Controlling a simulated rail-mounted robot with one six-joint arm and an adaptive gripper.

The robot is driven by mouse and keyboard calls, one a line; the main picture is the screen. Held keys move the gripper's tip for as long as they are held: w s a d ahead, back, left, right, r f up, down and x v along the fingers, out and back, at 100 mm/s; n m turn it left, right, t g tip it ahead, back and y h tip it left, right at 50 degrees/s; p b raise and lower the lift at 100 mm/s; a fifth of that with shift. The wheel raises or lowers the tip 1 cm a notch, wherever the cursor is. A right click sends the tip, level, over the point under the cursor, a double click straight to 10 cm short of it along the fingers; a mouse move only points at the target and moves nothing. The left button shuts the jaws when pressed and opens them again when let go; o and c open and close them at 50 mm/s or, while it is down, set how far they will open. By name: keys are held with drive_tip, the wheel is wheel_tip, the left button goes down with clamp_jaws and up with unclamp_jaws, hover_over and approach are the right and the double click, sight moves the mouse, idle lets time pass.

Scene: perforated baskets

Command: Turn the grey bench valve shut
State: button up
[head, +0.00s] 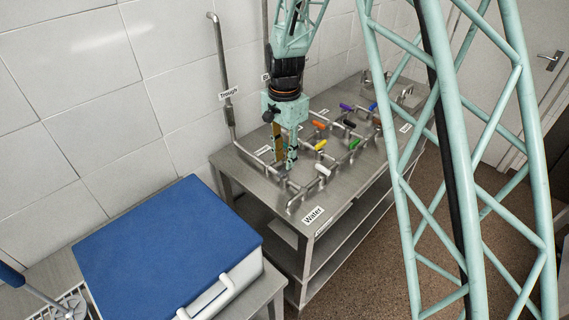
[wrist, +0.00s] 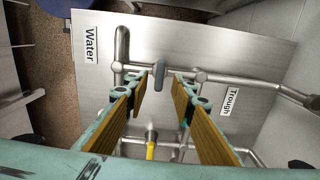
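The grey bench valve has a short dark grey lever handle (wrist: 160,76) on a metal pipe, seen in the middle of the wrist view. My gripper (wrist: 160,88) is open, one finger on each side in the picture, with the handle between or just beyond the fingertips. I see a gap on both sides of the handle and no clear contact. In the head view my gripper (head: 285,163) points down at the near left part of the steel bench (head: 345,200). There the grey handle is mostly hidden by the fingers or too small to make out.
Other valve handles stand close by: white (head: 323,169), yellow (head: 320,145), green (head: 354,143) and orange (head: 318,125). Steel pipes run between them. Signs read Water (head: 313,215) and Trough (head: 229,93). A blue-lidded box (head: 165,245) stands at left. A tiled wall is behind.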

sight(284, 169)
wheel_tip(284, 169, up, 8)
idle(0.5)
drive_tip(key=shift+f, duration=0.1)
idle(0.4)
drive_tip(key=s+d+r+n+t+b, duration=0.1)
drive_tip(key=s+d+r+n, duration=0.1)
drive_tip(key=s+d+r, duration=0.65)
drive_tip(key=s+d+r+n+t+b, duration=0.15)
drive_tip(key=s+d+r, duration=0.35)
drive_tip(key=s+r, duration=0.55)
drive_tip(key=s+d+r+n+b, duration=0.1)
drive_tip(key=s+d, duration=0.3)
drive_tip(key=s, duration=0.9)
drive_tip(key=s+d+n+t+b, duration=0.1)
drive_tip(key=s+d+n, duration=0.2)
drive_tip(key=s, duration=1.1)
drive_tip(key=shift+d+r+n, duration=0.35)
drive_tip(key=shift+d+n, duration=0.05)
drive_tip(key=shift+n, duration=0.35)
